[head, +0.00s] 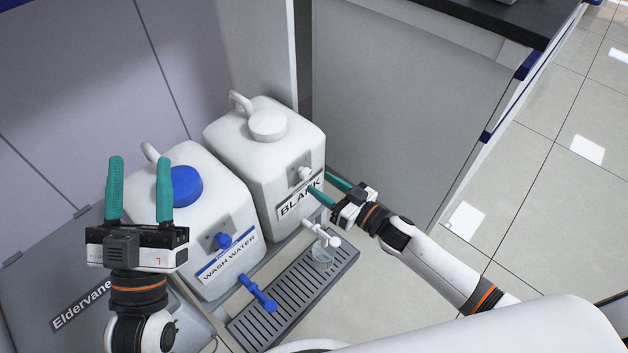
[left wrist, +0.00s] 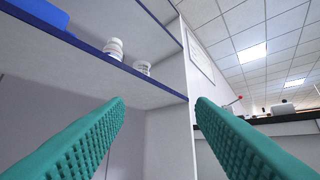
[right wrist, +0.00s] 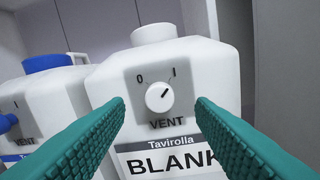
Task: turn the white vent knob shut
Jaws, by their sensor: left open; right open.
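The white vent knob (right wrist: 160,97) is on a grey plate on the front of the white BLANK container (right wrist: 107,80). Its pointer line slants up and right toward the "I" mark, with "0" at upper left. In the head view the knob (head: 305,174) sits above the BLANK label. My right gripper (head: 319,182) is open in front of that container, its teal fingers pointing at it. In the right wrist view the knob lies between the fingers, beyond their tips, and nothing is held. My left gripper (head: 140,160) is open and empty, fingers up, left of the WASH WATER container.
The WASH WATER container (head: 222,204) with blue cap and blue vent knob (head: 224,241) stands left of BLANK. A white tap (head: 322,231) and a blue tap (head: 258,292) stick out over a slotted drip tray (head: 290,300). A grey cabinet (head: 410,100) stands behind right.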

